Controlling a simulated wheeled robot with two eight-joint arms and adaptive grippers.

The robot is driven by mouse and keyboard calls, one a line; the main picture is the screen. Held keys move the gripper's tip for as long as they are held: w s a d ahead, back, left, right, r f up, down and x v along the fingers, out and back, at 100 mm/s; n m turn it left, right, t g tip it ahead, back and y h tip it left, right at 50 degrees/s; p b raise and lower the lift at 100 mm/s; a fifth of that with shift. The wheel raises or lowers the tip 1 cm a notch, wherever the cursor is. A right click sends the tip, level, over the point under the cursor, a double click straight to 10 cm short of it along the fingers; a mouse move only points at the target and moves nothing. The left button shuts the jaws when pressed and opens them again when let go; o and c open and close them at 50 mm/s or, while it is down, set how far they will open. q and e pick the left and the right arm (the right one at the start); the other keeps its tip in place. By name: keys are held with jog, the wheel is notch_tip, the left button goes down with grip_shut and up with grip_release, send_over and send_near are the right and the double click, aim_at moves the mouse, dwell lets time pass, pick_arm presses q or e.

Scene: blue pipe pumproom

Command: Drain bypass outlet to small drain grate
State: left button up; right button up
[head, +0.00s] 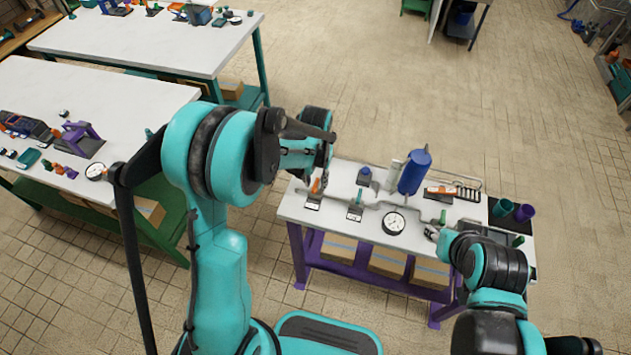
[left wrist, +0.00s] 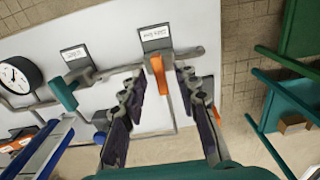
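On the white bench top (head: 345,225), an orange valve handle (head: 316,186) stands at the left end of the grey pipework. It also shows in the left wrist view (left wrist: 160,74), below a label plate. My left gripper (left wrist: 158,82) is open, with one finger on each side of this handle; I cannot tell whether they touch it. In the head view, my left gripper (head: 319,170) is above the bench's left end. My right gripper (head: 432,233) is low by the front edge, right of the gauge; its fingers are too small to read. A grey rectangular piece (head: 490,233) at front right may be the grate.
A teal valve handle (head: 356,198), a round gauge (head: 394,223) and a blue cylinder (head: 414,172) stand along the pipe. A teal cup (head: 502,208) and a purple cup (head: 524,212) stand on a black mat at right. Other white benches are at left.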

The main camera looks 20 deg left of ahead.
pick_arm(q)
grip_shut()
jog(key=shift+n, duration=0.4)
jog(key=n, duration=0.2)
jog(key=shift+n+b, duration=0.3)
jog(key=shift+n, duration=0.1)
jog(key=n, duration=0.3)
jog(key=shift+n, duration=0.4)
jog(key=n+b, duration=0.1)
jog(key=n, duration=0.9)
jog(key=shift+n, duration=0.4)
